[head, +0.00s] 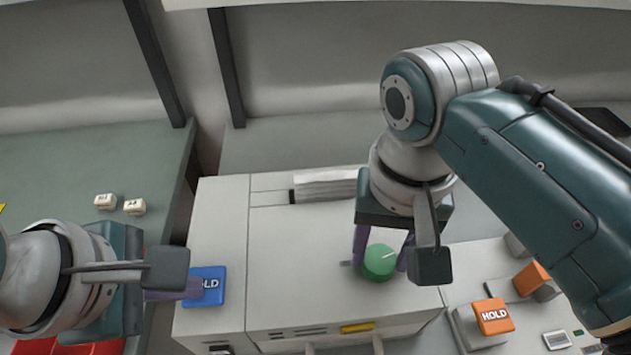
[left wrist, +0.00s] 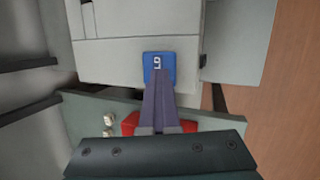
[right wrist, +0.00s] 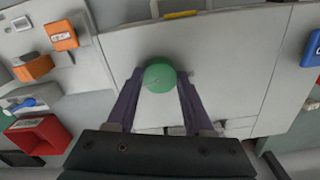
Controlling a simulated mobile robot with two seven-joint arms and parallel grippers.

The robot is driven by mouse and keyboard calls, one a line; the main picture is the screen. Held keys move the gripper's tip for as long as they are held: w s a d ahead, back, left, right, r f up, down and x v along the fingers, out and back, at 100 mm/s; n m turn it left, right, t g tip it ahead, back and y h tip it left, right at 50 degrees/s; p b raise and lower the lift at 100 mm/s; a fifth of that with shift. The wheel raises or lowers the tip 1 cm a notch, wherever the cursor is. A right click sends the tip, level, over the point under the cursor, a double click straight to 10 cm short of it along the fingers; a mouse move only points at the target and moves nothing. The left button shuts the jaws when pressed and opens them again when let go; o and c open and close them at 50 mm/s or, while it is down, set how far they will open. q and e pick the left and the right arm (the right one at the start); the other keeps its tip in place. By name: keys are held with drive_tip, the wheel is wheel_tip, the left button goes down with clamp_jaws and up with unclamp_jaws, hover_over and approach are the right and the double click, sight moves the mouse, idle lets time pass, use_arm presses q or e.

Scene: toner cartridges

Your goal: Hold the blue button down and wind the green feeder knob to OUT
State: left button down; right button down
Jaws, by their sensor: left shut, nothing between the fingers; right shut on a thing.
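The blue button (head: 213,288), lettered in white, sits at the left of the pale machine's top. My left gripper (head: 196,289) is shut and empty, its tips over the button's face. In the left wrist view the tips (left wrist: 159,72) overlap the button (left wrist: 152,62); I cannot tell how far it is pressed. My right gripper (right wrist: 159,84) is shut on the knob (right wrist: 159,76), one finger on each side. No OUT lettering is legible.
An orange HOLD button (head: 493,316) and another orange block (head: 531,279) stand to the right. Two small white cubes (head: 134,207) lie on the green table (head: 60,165) at left. A red container (head: 85,347) is below my left arm. A yellow tab (head: 357,328) marks the machine's front.

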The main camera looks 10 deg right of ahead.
idle(0.4)
drive_tip(key=shift+c, duration=1.4)
unclamp_jaws()
drive_tip(key=shift+r, duration=0.1)
wheel_tip(320, 180, up, 7)
drive_tip(key=shift+r, duration=0.2)
use_arm(q)
wheel_tip(320, 180, up, 9)
drive_tip(key=p, duration=1.2)
use_arm(e)
wheel_tip(320, 180, up, 12)
hover_over(380, 258)
drive_tip(key=shift+f, duration=0.15)
